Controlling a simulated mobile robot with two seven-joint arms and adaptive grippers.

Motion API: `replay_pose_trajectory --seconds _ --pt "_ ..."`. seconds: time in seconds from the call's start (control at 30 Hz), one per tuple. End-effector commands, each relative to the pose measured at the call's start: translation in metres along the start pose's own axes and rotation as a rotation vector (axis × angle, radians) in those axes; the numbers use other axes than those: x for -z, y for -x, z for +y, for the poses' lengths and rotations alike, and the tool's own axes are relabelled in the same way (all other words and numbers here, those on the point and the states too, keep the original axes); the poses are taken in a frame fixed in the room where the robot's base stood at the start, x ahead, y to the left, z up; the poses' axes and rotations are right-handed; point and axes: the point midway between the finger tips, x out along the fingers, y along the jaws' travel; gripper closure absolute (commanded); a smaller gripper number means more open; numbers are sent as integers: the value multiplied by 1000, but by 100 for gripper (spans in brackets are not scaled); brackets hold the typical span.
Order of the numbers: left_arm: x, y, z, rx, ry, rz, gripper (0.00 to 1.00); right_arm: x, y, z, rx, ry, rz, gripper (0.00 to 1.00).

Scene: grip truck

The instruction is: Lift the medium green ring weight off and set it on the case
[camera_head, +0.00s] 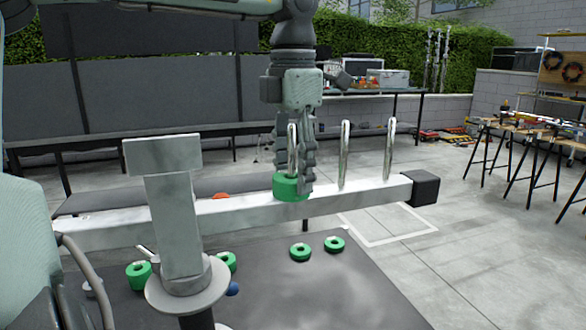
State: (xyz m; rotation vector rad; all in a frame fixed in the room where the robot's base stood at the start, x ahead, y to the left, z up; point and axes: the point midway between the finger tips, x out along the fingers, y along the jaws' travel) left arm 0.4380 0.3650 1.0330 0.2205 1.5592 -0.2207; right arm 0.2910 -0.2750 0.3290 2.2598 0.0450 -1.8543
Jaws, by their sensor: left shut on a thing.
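A green ring weight (288,189) sits around the leftmost of three upright metal pegs (344,155) on a pale horizontal beam (240,207). My left gripper (296,180) points down over that peg, with its fingers shut on the ring. The ring is low on the peg, at the beam's top; whether it touches the beam cannot be told. Smaller green rings (300,252) lie on a dark grey flat top (330,290) below the beam, which may be the case. My right gripper is not in view.
The other two pegs are bare, and a black block (423,188) caps the beam's right end. A pale T-shaped post (175,215) stands in front of the beam at left. A blue ball (233,288) lies near its foot. The front right of the dark top is clear.

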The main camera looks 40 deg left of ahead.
Motion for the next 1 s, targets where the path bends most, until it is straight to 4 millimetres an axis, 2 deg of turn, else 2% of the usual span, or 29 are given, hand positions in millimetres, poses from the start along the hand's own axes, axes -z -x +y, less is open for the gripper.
replay_pose_trajectory --seconds 0.47,1.0 --pt "0 2 0 -1 0 -1 69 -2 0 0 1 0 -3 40" --pt "0 13 0 -2 0 -2 69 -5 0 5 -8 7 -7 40"
